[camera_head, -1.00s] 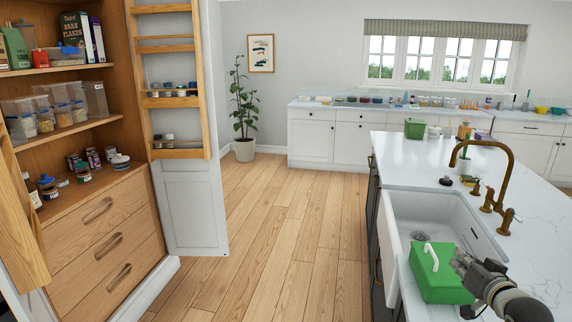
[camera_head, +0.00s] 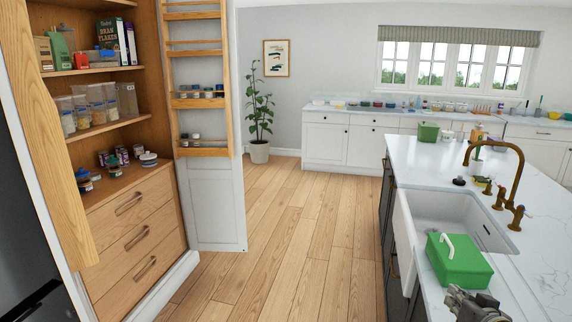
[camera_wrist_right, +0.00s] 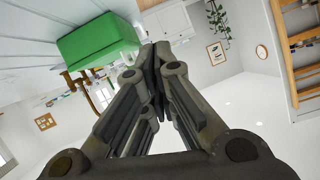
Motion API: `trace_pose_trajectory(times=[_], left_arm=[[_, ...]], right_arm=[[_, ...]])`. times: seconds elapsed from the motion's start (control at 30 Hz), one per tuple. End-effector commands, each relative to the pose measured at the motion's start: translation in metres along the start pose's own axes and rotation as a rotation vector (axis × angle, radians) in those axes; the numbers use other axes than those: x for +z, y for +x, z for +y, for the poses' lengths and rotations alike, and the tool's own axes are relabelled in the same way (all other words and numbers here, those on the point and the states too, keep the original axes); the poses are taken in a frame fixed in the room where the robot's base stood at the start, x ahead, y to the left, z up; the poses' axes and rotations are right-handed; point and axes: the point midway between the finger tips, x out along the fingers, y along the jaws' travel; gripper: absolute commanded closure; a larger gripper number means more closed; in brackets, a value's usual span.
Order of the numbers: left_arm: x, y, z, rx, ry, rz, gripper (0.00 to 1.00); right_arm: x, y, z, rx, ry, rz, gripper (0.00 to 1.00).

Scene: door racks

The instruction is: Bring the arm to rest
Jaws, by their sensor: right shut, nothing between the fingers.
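My right gripper (camera_head: 474,302) shows at the bottom edge of the head view, above the island counter and just in front of a green box with a white handle (camera_head: 459,262). In the right wrist view the fingers of my right gripper (camera_wrist_right: 157,55) are together with nothing between them. The green box (camera_wrist_right: 98,40) shows beyond the fingers at the upper left there, apart from them as far as I can tell. My left gripper is not in view.
The white sink (camera_head: 446,215) and brass tap (camera_head: 512,185) are set in the island counter (camera_head: 545,240). At left stands an open wooden cupboard (camera_head: 130,220) with its door rack (camera_head: 203,152) swung out. Wooden floor (camera_head: 290,250) between them is clear.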

Motion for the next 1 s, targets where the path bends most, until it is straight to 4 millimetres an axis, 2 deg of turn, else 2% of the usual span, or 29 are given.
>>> trace_pose_trajectory(times=[0.03, 0.17, 0.27, 0.37, 0.4, 0.5, 0.6, 0.7, 1.0], left_arm=[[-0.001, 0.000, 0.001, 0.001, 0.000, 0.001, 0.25], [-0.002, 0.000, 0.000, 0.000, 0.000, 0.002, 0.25], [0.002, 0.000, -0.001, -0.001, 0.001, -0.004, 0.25], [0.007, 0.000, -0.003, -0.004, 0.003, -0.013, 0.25], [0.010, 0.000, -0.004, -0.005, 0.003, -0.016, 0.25], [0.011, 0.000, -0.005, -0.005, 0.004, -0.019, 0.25], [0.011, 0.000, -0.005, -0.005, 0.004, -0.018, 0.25], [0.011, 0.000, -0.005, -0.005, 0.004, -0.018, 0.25], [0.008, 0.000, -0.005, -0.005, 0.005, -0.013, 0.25]], right_arm=[[0.017, -0.003, -0.007, -0.003, -0.014, -0.032, 1.00], [0.060, -0.016, -0.023, -0.001, -0.064, -0.121, 1.00], [0.103, -0.033, -0.038, -0.001, -0.112, -0.212, 1.00], [0.155, -0.062, -0.057, -0.004, -0.176, -0.330, 1.00], [0.177, -0.078, -0.065, -0.006, -0.204, -0.384, 1.00], [0.220, -0.117, -0.081, -0.010, -0.263, -0.502, 1.00], [0.248, -0.152, -0.091, -0.013, -0.307, -0.595, 1.00], [0.268, -0.182, -0.099, -0.017, -0.337, -0.672, 1.00], [0.303, -0.265, -0.114, -0.028, -0.391, -0.869, 1.00]])
